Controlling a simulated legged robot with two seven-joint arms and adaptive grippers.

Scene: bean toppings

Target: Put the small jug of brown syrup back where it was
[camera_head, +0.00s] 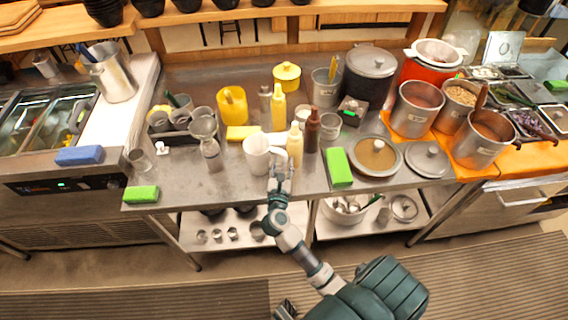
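My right gripper (281,170) is at the front edge of the steel counter, at the lower right of a white jug (257,153). Its fingertips overlap the space beside the jug's handle side; whether they are apart or closed on the handle is too small to tell. The jug stands upright, and its contents are not visible. A brown bottle (312,131) and a cream bottle (295,146) stand to the right of it. No jug clearly showing brown syrup can be made out. My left gripper is not in view.
A green sponge (338,167) and a lidded pan (376,156) lie to the right on the counter (225,180). A clear dispenser (211,152) stands left of the jug. Yellow containers (232,106) stand behind. The counter's front left is mostly clear.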

